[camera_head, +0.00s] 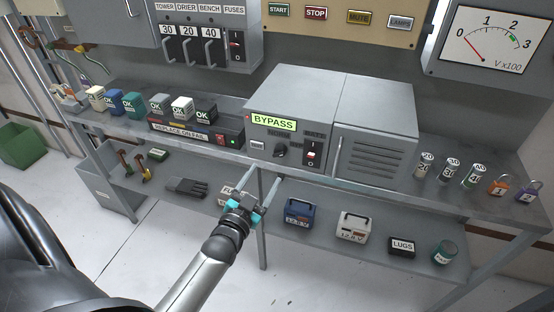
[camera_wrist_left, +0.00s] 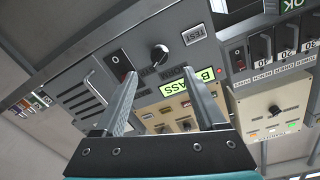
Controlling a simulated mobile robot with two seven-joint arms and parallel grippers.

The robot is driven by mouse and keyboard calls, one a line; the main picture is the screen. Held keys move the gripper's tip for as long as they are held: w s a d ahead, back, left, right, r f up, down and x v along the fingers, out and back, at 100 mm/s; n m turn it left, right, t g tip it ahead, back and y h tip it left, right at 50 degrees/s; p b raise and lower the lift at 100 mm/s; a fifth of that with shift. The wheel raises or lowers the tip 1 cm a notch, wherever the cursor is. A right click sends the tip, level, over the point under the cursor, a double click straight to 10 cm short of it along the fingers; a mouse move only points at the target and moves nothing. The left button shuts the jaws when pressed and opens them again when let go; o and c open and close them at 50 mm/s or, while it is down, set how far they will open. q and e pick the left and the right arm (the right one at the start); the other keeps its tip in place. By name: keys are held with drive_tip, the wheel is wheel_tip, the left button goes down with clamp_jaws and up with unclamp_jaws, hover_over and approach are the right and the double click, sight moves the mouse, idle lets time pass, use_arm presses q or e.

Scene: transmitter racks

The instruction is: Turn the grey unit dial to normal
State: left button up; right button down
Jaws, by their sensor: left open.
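The grey unit (camera_head: 290,95) stands on the upper shelf, and its lit green display (camera_head: 274,122) reads BYPASS. Its small black dial (camera_head: 280,150) is on the front face below the display; its exact pointing is too small to tell. The dial also shows in the left wrist view (camera_wrist_left: 159,54), just beyond and between the fingertips. My left gripper (camera_head: 264,175) is open and empty, below and in front of the dial, apart from it. The display shows upside down in the left wrist view (camera_wrist_left: 187,88). My right gripper is not in view.
A red-black rocker switch (camera_head: 311,153) sits right of the dial, and a TEST button (camera_head: 257,145) left of it. The shelf edge (camera_head: 335,185) runs below the unit. A "replace on fail" strip box (camera_head: 195,134) stands to the left; batteries (camera_head: 300,213) are on the lower shelf.

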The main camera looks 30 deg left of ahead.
sight(277, 156)
use_arm(q)
drive_tip(key=w, duration=0.2)
drive_tip(key=w+b, duration=0.1)
drive_tip(key=w, duration=0.2)
drive_tip(key=w+a, duration=0.1)
drive_tip(key=w, duration=0.1)
drive_tip(key=shift+w+a+b, duration=0.1)
drive_tip(key=shift+w+b, duration=0.2)
drive_tip(key=shift+b, duration=0.1)
drive_tip(key=shift+w+a, duration=0.1)
drive_tip(key=shift+w, duration=0.45)
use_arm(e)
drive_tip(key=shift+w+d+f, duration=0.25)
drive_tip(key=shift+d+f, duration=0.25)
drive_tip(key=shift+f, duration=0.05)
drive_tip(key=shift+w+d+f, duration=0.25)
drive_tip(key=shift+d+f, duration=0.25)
use_arm(q)
clamp_jaws()
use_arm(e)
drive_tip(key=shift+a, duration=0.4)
